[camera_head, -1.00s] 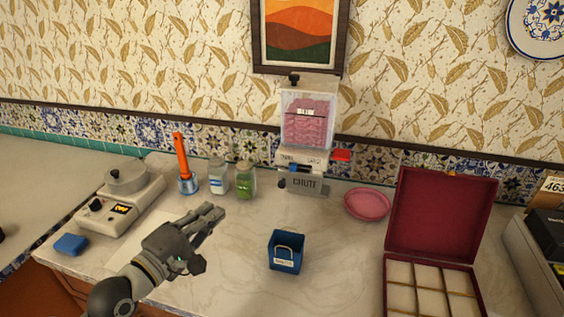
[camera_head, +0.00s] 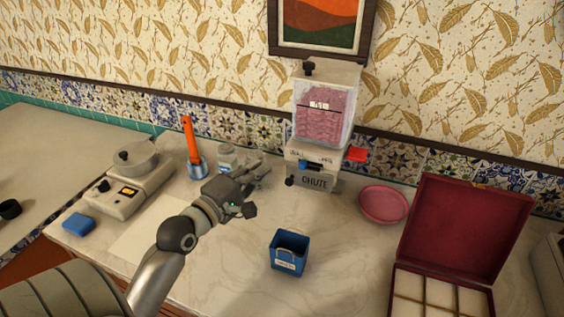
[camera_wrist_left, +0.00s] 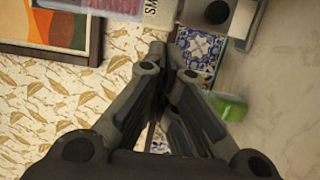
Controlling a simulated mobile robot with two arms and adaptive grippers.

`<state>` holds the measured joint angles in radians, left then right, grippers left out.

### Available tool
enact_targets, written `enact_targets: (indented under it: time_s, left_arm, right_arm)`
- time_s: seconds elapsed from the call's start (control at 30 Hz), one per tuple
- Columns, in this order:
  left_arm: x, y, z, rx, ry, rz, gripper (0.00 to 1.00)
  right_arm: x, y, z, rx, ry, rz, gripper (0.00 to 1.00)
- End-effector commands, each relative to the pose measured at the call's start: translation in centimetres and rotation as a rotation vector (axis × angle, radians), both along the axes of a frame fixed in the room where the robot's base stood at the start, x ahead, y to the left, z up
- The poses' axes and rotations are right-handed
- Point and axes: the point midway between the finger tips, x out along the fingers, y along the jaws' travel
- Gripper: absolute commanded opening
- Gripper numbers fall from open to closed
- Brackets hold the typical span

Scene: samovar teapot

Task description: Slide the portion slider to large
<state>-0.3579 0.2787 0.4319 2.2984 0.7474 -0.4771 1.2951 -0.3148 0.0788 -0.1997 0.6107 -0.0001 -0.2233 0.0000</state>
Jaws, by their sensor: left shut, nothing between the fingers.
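The dispenser (camera_head: 322,110) is a clear box of pink stuff on a white base, standing against the wall. Its blue portion slider (camera_head: 304,164) sits below the small and large labels, closer to the small label on the left. Its exact setting is too small to tell. My left gripper (camera_head: 263,166) is shut and empty, to the left of the dispenser's base and apart from the slider in the head view. In the left wrist view, the shut fingers (camera_wrist_left: 172,55) point toward the dispenser's base, where part of the small label (camera_wrist_left: 151,10) shows. The slider is not visible there.
A blue container (camera_head: 288,262) stands in front of the dispenser and a pink plate (camera_head: 384,205) to its right. An open red box (camera_head: 465,228) is farther right. A jar (camera_head: 227,157) stands behind my gripper; the green jar (camera_wrist_left: 229,107) shows in the wrist view.

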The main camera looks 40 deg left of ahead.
Motion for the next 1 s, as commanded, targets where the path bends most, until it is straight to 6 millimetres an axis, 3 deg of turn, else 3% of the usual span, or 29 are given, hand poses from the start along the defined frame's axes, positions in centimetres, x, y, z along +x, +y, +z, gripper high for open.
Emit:
enact_targets:
  time_s: [0.2, 0.43, 0.87, 1.0]
  left_arm:
    - [3.8, -0.3, 0.4, -0.001, -0.002, -0.001, 0.00]
    - [4.2, -3.3, 0.1, -0.001, 0.001, 0.000, 0.00]
    - [4.3, -3.9, 0.0, 0.001, 0.000, 0.001, 0.00]
    - [4.6, -4.9, 0.2, -0.005, 0.000, 0.000, 0.00]
  right_arm:
    - [2.1, 0.1, 1.4, 0.002, -0.030, 0.000, 0.85]
    - [2.7, 0.1, 2.5, 0.004, -0.040, 0.000, 0.85]
    - [1.6, 0.0, 2.5, 0.001, -0.024, 0.001, 0.85]
    - [1.6, 0.0, 3.3, 0.001, -0.024, 0.001, 0.85]
